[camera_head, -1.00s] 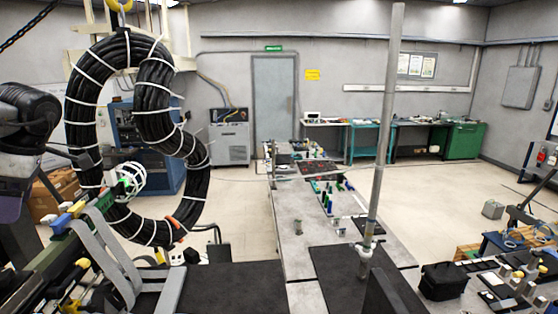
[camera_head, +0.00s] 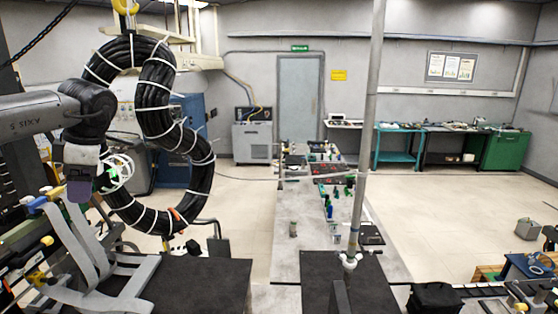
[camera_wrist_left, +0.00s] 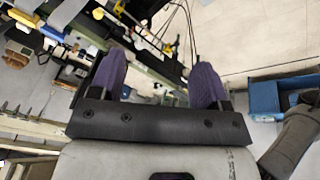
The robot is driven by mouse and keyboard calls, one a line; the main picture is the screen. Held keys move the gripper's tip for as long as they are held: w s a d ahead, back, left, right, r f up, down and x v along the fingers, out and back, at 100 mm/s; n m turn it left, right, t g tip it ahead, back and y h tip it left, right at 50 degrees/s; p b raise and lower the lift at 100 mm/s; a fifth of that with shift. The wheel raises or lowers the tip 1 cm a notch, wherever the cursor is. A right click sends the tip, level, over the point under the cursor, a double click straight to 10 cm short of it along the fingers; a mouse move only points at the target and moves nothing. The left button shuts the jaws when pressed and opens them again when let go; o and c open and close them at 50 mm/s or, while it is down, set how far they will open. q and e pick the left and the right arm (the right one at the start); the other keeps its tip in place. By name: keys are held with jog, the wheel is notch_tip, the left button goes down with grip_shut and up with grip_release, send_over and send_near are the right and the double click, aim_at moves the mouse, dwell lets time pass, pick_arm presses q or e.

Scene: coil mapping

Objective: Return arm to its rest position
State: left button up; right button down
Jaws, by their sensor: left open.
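My left arm comes in from the left in the head view. Its gripper (camera_head: 82,188), with purple fingers, points down in front of the left part of the hanging coil. In the left wrist view the two purple fingers (camera_wrist_left: 157,78) are apart with nothing between them. The black cable coil (camera_head: 158,95), bound with white ties, hangs from a yellow hook (camera_head: 125,5). A white ringed part (camera_head: 119,170) shows just right of the gripper. Whether it touches the gripper I cannot tell. My right gripper is not in view.
A rack with grey straps (camera_head: 75,240) stands below the left gripper. A long bench (camera_head: 310,235) runs back through the middle, with a metal pole (camera_head: 367,130) at its front. A black bag (camera_head: 436,298) lies at the lower right. The floor right of the bench is mostly clear.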

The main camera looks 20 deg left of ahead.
pick_arm(q)
jog(key=w+d+r+n+t+h, duration=0.1)
jog(key=w+d+n+t+h, duration=0.3)
jog(key=w+t, duration=0.5)
jog(key=w+d+r+n+t+h, duration=0.1)
jog(key=w+d+r+t, duration=0.1)
jog(key=w+d+t, duration=0.5)
jog(key=s+a+f+n+t+y, duration=0.3)
jog(key=s+a+f+n+y, duration=0.9)
jog(key=a+f+n, duration=0.6)
jog(key=s+d+f+n+g+p, duration=0.3)
jog(key=s+f+n+g, duration=0.85)
jog(key=s+f, duration=1.15)
jog(key=s+d+f+n+g+h+p, duration=0.1)
jog(key=s+d+f+n+g+h, duration=0.15)
jog(key=s+d+f, duration=0.6)
jog(key=s+d+n+h+p, duration=0.2)
jog(key=d+h, duration=0.2)
jog(key=d, duration=0.8)
jog(key=s+d+n+h+p, duration=0.2)
jog(key=d+n+h, duration=0.1)
jog(key=d, duration=1)
jog(key=shift+r+h, duration=0.35)
jog(key=shift+h, duration=0.3)
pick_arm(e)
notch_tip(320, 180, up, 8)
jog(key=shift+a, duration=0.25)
